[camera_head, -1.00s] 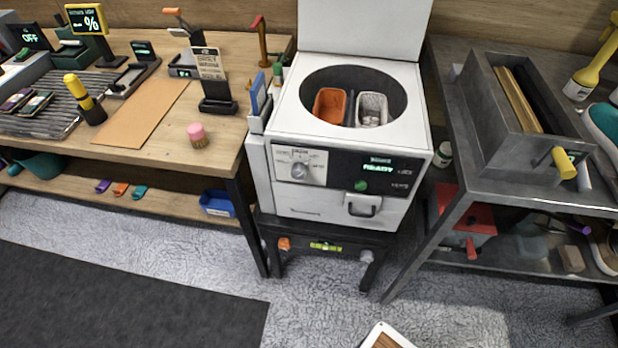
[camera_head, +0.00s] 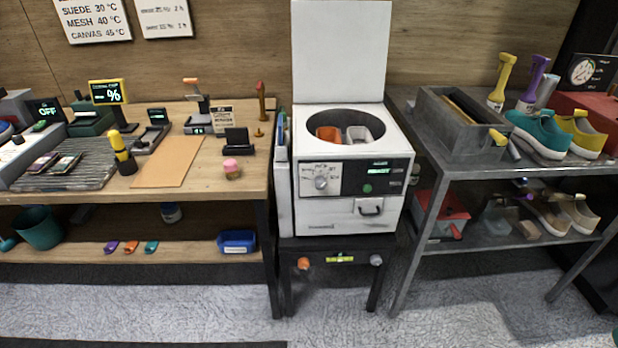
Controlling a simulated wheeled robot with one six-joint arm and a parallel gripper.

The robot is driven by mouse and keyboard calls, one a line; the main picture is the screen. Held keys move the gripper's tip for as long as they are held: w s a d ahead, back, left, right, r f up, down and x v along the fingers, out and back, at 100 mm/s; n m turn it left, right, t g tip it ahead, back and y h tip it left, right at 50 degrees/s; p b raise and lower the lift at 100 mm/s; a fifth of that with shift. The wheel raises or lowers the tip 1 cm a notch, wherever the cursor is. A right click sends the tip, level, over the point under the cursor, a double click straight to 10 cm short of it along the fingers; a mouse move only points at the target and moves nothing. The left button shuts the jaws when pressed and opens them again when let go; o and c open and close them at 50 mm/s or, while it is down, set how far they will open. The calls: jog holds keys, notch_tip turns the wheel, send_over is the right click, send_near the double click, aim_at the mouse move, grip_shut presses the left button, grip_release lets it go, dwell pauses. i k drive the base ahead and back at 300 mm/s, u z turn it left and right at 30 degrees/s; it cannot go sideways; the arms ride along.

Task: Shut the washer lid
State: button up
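The white washer (camera_head: 311,216) stands in the middle on a dark stand. Its lid (camera_head: 341,52) is fully raised, upright at the back against the wooden wall. The round opening on top is uncovered, with an orange bin (camera_head: 328,133) and a grey-white bin (camera_head: 359,133) visible inside. The front panel (camera_head: 355,177) has a dial, a green button and a small lit green display. A drawer handle (camera_head: 369,207) is below it. My gripper is not in view.
A wooden bench (camera_head: 90,191) with tools stands close on the left. A grey metal shelf (camera_head: 470,164) with a long tray (camera_head: 453,137) and several shoes stands on the right. The floor in front (camera_head: 180,308) is clear.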

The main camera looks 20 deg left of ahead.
aim_at(340, 48)
jog(key=u, duration=0.8)
jog(key=i, duration=0.5)
jog(key=k, duration=0.6)
jog(key=u, duration=0.65)
jog(key=i, duration=1.4)
